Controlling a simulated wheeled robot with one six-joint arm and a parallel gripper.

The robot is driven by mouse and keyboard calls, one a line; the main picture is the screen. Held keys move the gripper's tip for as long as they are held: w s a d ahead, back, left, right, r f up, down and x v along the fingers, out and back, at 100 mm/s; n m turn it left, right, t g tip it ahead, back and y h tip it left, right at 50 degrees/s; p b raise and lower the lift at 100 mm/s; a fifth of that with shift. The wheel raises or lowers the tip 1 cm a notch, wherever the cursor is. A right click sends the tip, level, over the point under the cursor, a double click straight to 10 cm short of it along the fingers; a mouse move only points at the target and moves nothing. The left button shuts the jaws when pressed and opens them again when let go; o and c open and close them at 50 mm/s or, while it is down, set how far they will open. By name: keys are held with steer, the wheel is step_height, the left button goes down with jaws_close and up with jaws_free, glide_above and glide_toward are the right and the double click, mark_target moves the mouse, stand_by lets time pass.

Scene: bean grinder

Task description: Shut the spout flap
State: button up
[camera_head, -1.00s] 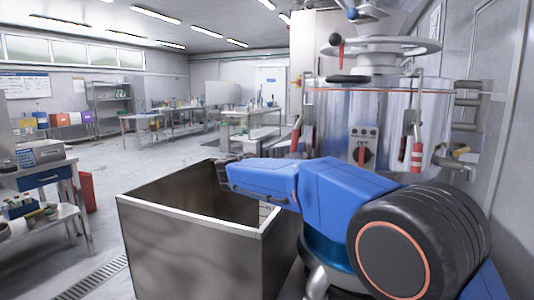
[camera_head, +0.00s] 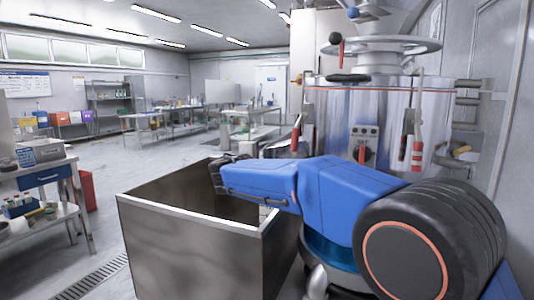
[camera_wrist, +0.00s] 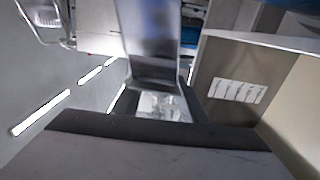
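The grinder (camera_head: 375,110) is a large shiny metal drum at the right in the head view, with a red-handled lever and a dial on its front. In the wrist view a smooth metal chute-like piece (camera_wrist: 152,45) comes down at the upper middle; I cannot tell whether it is the spout or its flap. My gripper (camera_head: 216,174) is at the left end of my blue arm, over the back of the open bin. It is small and dark there, and its fingers cannot be made out. My arm hides the lower front of the grinder.
An open metal bin (camera_head: 190,262) stands below my gripper; its wall with a slotted pale label (camera_wrist: 238,91) seems to show in the wrist view. A table (camera_head: 50,180) with tools stands at the left.

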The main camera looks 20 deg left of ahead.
steer(key=s, duration=1.4)
steer(key=shift+s+d, duration=0.35)
steer(key=shift+d, duration=0.05)
